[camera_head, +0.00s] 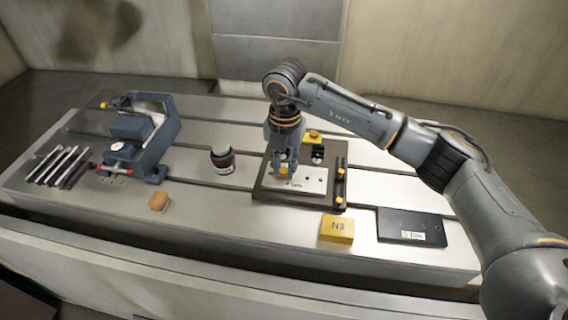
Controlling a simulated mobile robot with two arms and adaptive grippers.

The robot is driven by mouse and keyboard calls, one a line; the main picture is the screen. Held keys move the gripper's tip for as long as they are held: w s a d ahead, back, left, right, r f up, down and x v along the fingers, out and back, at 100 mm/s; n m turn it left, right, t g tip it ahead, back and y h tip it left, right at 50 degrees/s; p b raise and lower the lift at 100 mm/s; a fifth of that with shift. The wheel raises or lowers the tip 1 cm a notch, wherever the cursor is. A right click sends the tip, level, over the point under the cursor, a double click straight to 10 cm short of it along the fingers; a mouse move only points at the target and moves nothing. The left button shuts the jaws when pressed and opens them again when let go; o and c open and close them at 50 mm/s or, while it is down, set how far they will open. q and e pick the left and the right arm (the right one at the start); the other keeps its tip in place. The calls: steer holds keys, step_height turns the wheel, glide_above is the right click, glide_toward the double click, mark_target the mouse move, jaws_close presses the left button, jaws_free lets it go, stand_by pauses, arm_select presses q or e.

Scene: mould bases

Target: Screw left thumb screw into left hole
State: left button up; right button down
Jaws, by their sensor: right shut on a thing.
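My right gripper (284,168) points down over the mould base and is shut on the left thumb screw (283,170), a small yellow-headed screw. The screw is at the left part of the light plate (316,181) on the dark mould base (262,192). The left hole is hidden under the gripper, so I cannot tell how deep the screw sits. Other yellow-headed pieces stand at the right edge of the base, one of them here (340,174). A yellow block (314,136) is at its back. My left gripper is not in view.
A blue-grey vise (135,130) stands at the left of the slotted metal table (210,235), beside several rod-like tools (58,166). A dark round jar (222,158), a small wooden block (159,201), a yellow N3 block (337,229) and a dark plate (400,224) surround the base.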

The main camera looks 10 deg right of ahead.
steer(key=m, duration=0.2)
steer(key=shift+s+f+m, duration=0.2)
steer(key=shift+f+m, duration=0.05)
steer(key=shift+m, duration=0.05)
steer(key=c, duration=1.1)
jaws_free()
steer(key=shift+r, duration=0.1)
steer(key=shift+w, duration=0.15)
steer(key=shift+r+p, duration=0.45)
steer(key=shift+r, duration=0.05)
step_height(320, 180, up, 4)
steer(key=shift+r+p, duration=0.2)
steer(key=shift+p, duration=1.05)
steer(key=shift+c, duration=0.5)
